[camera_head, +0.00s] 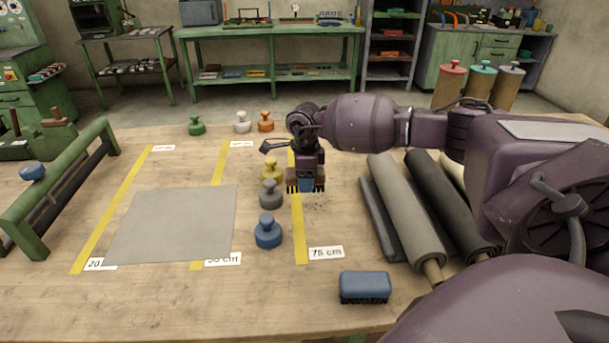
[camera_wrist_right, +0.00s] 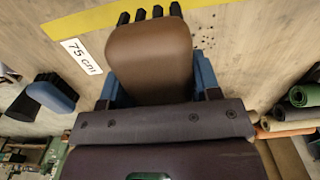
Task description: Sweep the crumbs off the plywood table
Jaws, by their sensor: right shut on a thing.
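My right gripper (camera_head: 306,177) is shut on a brown brush (camera_wrist_right: 150,55). The brush's black bristles point down at the plywood table (camera_head: 170,295), by the 75 cm yellow line. In the head view I cannot tell whether the bristles touch the wood. Dark crumbs (camera_head: 316,203) lie scattered on the table just in front and to the right of the brush. In the right wrist view the crumbs (camera_wrist_right: 205,42) show right beside the brush head. A second, blue brush (camera_head: 365,287) lies near the table's front edge. My left gripper is not in view.
Yellow, grey and blue knobbed weights (camera_head: 268,232) stand just left of the brush. Green, white and orange ones (camera_head: 241,123) stand farther back. Sheet rolls (camera_head: 405,208) lie to the right. A grey sheet (camera_head: 175,222) lies left, near a green rack (camera_head: 62,185).

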